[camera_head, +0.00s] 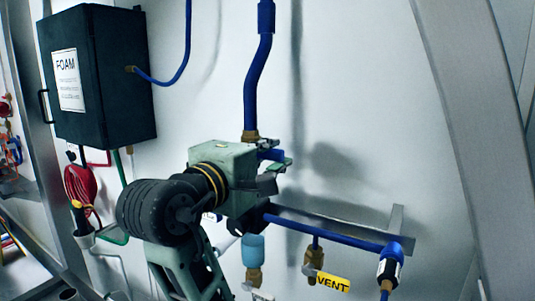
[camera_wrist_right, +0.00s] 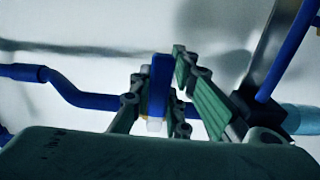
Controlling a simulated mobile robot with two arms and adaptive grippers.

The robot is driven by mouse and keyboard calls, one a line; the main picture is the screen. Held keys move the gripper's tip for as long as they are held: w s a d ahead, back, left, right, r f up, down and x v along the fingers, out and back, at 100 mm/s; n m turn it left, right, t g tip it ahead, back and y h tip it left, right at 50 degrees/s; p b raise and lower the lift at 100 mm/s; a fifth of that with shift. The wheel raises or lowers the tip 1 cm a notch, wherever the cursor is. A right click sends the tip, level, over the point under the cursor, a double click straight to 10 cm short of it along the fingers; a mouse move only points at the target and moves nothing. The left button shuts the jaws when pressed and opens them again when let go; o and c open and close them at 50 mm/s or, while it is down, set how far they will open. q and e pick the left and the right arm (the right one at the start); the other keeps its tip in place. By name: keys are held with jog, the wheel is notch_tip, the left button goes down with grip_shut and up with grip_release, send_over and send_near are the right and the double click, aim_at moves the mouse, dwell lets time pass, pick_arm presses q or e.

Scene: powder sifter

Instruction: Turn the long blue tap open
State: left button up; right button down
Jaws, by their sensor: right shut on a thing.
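The long blue tap (camera_wrist_right: 159,84) shows in the right wrist view as a narrow upright blue handle with a pale lower end. In the head view a small part of its blue handle (camera_head: 270,154) shows by the fingers, below the brass fitting of the vertical blue pipe (camera_head: 256,85). My right gripper (camera_head: 270,174) reaches up to it from below left. In the wrist view the right gripper's fingers (camera_wrist_right: 157,95) stand on both sides of the handle, shut on it. The gripper body hides much of the tap in the head view. My left gripper is not in view.
A dark FOAM box (camera_head: 110,110) hangs on the white wall at the left. A metal bracket (camera_head: 340,228) and a blue pipe run to the lower right. A yellow VENT tag (camera_head: 333,282) hangs below. A grey beam (camera_head: 470,150) stands at the right.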

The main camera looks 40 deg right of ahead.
jog(key=r+n, duration=0.1)
jog(key=n, duration=0.1)
jog(key=r+n, duration=0.1)
jog(key=n, duration=0.1)
jog(key=shift+w+a, duration=0.1)
jog(key=shift+w, duration=0.1)
jog(key=shift+w+a+r+n, duration=0.1)
jog(key=shift+w+r+n, duration=0.2)
jog(key=shift+n, duration=0.45)
jog(key=shift+w+r+n, duration=0.1)
jog(key=shift+r+n, duration=0.3)
jog(key=shift+n, duration=0.35)
jog(key=c, duration=1.6)
grip_release()
jog(key=shift+s, duration=0.1)
jog(key=shift+c, duration=0.2)
jog(key=shift+r, duration=0.1)
